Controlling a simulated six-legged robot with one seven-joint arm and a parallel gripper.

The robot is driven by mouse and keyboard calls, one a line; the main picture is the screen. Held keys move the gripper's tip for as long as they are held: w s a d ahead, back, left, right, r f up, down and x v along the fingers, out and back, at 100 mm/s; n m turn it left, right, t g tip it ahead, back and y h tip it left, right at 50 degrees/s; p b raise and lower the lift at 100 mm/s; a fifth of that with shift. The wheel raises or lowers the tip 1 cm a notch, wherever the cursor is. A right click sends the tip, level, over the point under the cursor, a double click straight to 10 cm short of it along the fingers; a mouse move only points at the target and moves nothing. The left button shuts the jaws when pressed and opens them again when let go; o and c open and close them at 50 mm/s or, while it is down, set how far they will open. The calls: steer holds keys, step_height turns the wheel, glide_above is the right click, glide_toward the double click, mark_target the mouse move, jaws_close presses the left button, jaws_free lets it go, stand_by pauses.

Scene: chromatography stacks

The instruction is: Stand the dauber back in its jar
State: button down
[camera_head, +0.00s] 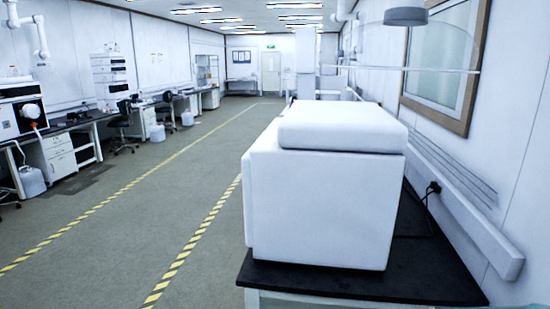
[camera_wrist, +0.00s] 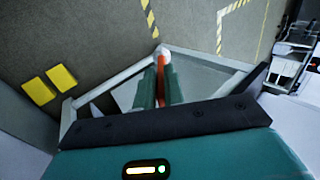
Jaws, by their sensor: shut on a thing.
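The dauber (camera_wrist: 162,52) shows in the wrist view as a thin orange-red stick with a rounded whitish end pointing away from me. My gripper (camera_wrist: 160,83) has its two green fingers shut on the stick, one on each side. What lies beyond the pale end is floor, some way off. I make out no jar in either view.
A large white boxy instrument (camera_head: 325,190) fills much of the black bench (camera_head: 430,265) on the right. A wall with a window (camera_head: 445,60) stands beyond. The grey aisle (camera_head: 140,220) with yellow-black floor tape is open. Lab benches with chairs line the left.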

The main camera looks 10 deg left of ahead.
steer(key=shift+s+a, duration=0.1)
steer(key=shift+a, duration=0.15)
steer(key=shift+a, duration=0.1)
stand_by(0.4)
